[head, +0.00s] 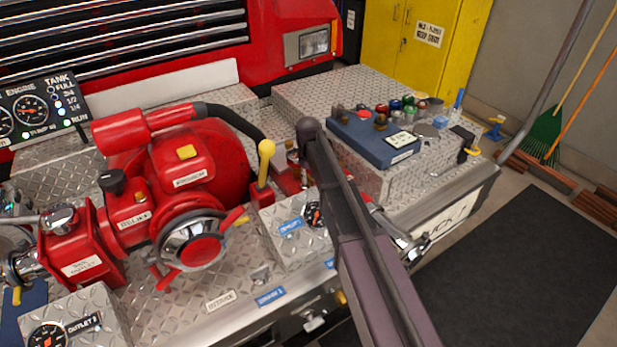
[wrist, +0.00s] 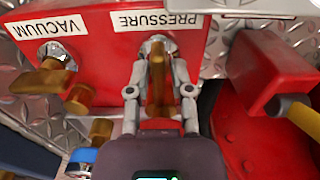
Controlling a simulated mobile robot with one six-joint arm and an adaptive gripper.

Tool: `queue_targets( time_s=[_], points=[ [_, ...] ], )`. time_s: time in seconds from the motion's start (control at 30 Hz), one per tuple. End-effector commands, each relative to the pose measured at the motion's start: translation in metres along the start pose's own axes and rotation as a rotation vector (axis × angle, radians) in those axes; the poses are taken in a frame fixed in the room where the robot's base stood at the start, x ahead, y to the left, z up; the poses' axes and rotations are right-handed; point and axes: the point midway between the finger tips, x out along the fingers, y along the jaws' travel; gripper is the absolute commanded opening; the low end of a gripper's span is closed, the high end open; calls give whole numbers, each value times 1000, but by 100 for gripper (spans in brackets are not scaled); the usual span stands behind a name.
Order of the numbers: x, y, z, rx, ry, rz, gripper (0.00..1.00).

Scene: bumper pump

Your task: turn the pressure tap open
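In the wrist view, the pressure tap (wrist: 157,75) is a brass lever on a silver stem, below the upside-down PRESSURE label on a red box (wrist: 95,25). Its handle runs straight down the picture toward my gripper. My gripper (wrist: 159,69) is open, one finger on each side of the handle, with narrow gaps showing. To the left, the vacuum tap (wrist: 52,82) is a similar brass lever, set at a slant. In the head view, my arm hides the taps and gripper.
A red block with a yellow lever (wrist: 298,112) stands close right of my gripper. A brass fitting with a blue band (wrist: 98,132) is at lower left. In the head view, the red pump (head: 190,165) stands left of my arm and a blue tray (head: 372,143) right.

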Motion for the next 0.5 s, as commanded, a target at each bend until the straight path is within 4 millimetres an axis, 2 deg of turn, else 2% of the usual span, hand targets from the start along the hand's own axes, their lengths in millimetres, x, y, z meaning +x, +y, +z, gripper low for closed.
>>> queue_targets(
  time_s=[0.5],
  points=[
    [0, 1, -1, 8, 3, 2, 31]
  ],
)
